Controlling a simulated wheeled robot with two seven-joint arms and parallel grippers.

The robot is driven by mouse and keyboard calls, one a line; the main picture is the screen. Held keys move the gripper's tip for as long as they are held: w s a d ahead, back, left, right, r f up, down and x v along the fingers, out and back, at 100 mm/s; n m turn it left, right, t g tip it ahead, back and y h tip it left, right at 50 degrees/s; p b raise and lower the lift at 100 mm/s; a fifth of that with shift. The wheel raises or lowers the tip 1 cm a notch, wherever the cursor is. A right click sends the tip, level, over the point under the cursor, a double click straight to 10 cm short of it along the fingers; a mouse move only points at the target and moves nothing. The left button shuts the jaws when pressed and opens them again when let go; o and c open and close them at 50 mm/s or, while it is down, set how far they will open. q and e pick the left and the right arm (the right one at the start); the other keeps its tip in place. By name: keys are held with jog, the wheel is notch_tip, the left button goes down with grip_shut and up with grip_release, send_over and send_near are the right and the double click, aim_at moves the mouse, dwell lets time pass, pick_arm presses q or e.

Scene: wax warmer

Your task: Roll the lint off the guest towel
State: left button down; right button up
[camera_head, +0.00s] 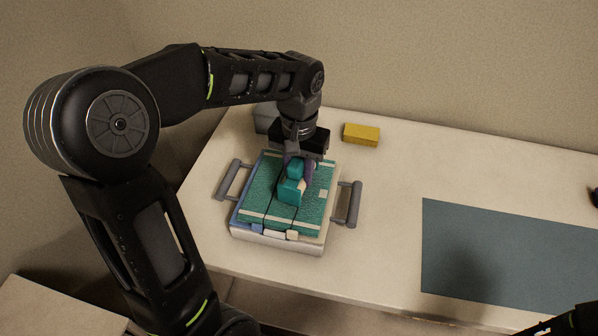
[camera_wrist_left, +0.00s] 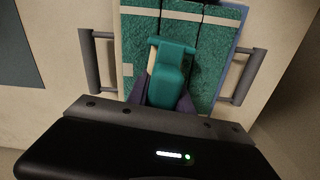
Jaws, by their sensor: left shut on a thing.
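The guest towel (camera_head: 264,199) is a green, textured cloth with pale bands. It lies flat on a tray-like board (camera_head: 277,243) with a grey handle on each side, crossed by thin dark lines. The towel also shows in the left wrist view (camera_wrist_left: 212,60). My left gripper (camera_head: 296,172) points down over the towel. It is shut on a teal lint roller (camera_head: 291,191), which also shows between the fingers in the left wrist view (camera_wrist_left: 167,75). The roller is at the towel; contact with the cloth cannot be told. Only a dark part of my right arm shows at the bottom right corner.
A yellow block (camera_head: 361,134) lies behind the tray to the right. A grey object (camera_head: 266,118) stands behind my left gripper, partly hidden. A blue-grey mat (camera_head: 500,250) covers the right of the pale table (camera_head: 385,190). The table between tray and mat is clear.

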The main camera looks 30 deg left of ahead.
pick_arm(q)
jog(key=shift+f+b, duration=0.6)
jog(key=shift+f, duration=0.25)
dwell(0.7)
jog(key=shift+a, duration=0.1)
jog(key=shift+s+a, duration=0.25)
jog(key=shift+a, duration=0.45)
jog(key=shift+s+a, duration=0.25)
jog(key=shift+a, duration=0.5)
jog(key=shift+s+a, duration=0.25)
jog(key=shift+a, duration=0.45)
jog(key=shift+d, duration=0.1)
jog(key=shift+w+d, duration=0.25)
jog(key=shift+d, duration=0.45)
jog(key=shift+w+d, duration=0.25)
jog(key=shift+d, duration=0.5)
jog(key=shift+w+d, duration=0.25)
jog(key=shift+d, duration=0.45)
jog(key=shift+r+p, duration=2.85)
jog(key=shift+r, duration=0.75)
